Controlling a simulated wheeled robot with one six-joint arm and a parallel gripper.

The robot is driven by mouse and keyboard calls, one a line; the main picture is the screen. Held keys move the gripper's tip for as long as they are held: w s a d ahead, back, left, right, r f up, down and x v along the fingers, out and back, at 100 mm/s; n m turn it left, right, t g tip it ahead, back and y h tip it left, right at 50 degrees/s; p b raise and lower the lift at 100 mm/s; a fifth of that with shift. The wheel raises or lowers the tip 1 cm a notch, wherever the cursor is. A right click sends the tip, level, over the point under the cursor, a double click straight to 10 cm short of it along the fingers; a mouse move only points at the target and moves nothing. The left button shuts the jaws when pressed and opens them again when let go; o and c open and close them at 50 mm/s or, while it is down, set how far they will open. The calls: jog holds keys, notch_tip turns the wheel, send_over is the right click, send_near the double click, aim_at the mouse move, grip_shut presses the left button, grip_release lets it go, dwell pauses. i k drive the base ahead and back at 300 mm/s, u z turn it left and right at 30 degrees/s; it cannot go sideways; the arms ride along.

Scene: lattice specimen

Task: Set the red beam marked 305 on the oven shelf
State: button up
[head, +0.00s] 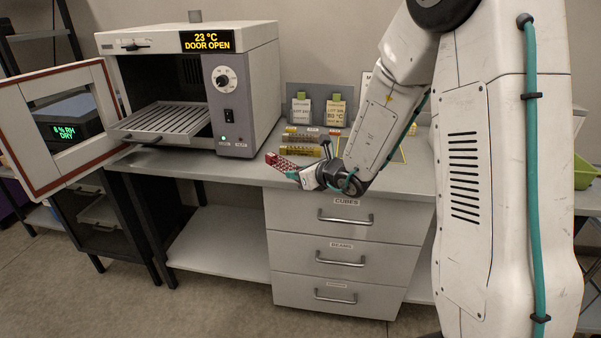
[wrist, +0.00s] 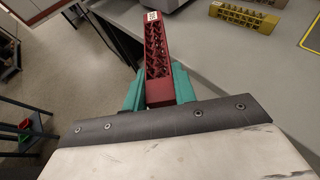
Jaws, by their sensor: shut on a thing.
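My gripper (head: 294,176) is shut on a red lattice beam (head: 281,163) and holds it out at the front edge of the bench. In the wrist view the red beam (wrist: 156,62) sits between the teal fingers (wrist: 157,88), pointing away, with a small white tag at its far end. The number on the tag is too small to read. The oven (head: 200,80) stands on the bench to the left, its display reading 23 °C DOOR OPEN. Its door (head: 28,130) is swung open to the left. The slatted oven shelf (head: 165,118) sticks out of the opening and looks empty.
Drawers (head: 335,250) are shut below. Open floor lies in front.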

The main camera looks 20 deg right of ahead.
aim_at(167, 121)
jog(key=k, duration=0.65)
jog(key=u, duration=0.7)
jog(key=i, duration=1.25)
jog(key=z, duration=0.05)
